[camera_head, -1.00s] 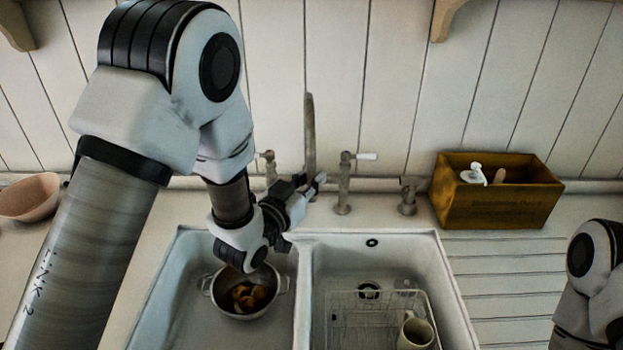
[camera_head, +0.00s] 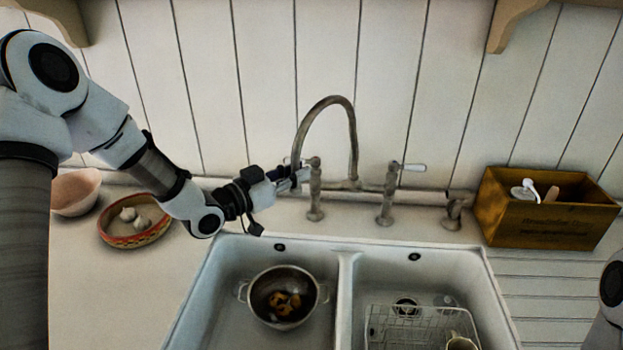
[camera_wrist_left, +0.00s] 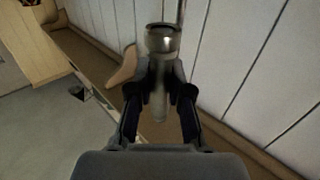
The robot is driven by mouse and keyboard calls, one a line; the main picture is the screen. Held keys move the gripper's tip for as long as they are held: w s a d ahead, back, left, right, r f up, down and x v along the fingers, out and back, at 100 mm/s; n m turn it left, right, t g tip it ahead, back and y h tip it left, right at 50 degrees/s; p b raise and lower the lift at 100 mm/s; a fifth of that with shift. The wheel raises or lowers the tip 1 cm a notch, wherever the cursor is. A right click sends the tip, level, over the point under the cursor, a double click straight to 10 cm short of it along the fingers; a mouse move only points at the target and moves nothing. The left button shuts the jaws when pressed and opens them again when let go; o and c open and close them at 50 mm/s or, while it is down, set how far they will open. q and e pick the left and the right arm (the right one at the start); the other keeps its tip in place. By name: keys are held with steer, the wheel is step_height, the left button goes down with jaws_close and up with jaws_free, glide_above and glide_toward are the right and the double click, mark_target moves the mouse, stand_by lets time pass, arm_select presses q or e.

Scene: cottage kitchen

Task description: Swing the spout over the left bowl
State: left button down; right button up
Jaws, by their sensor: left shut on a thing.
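The metal spout (camera_head: 342,101) arches up from the tap at the back of the sink and bends to the left. Its end hangs at the left, level with the ledge behind the left bowl (camera_head: 222,310). My left gripper (camera_head: 296,177) is shut on the spout near this end. In the left wrist view the fingers (camera_wrist_left: 160,88) close around the metal tube of the spout (camera_wrist_left: 163,40). The exact grip is partly hidden by the fingers. My right gripper is out of view.
A two-handled pan (camera_head: 257,312) with brownish pieces stands in the left bowl. A wire rack (camera_head: 385,318) and mug stand in the right bowl (camera_head: 372,270). Tap handles (camera_head: 388,195) flank the spout. A wooden box (camera_head: 540,232) stands right; a patterned dish (camera_head: 115,238) lies left.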

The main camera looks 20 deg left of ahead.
arm_select(q)
steer(key=shift+w+a, duration=0.25)
steer(key=shift+a, duration=0.4)
steer(key=shift+w+a, duration=0.25)
steer(key=shift+a, duration=0.4)
steer(key=c, duration=1.1)
jaws_free()
steer(key=shift+o, duration=0.2)
steer(key=v, duration=0.7)
steer(key=shift+s+a, duration=0.15)
steer(key=shift+s, duration=0.05)
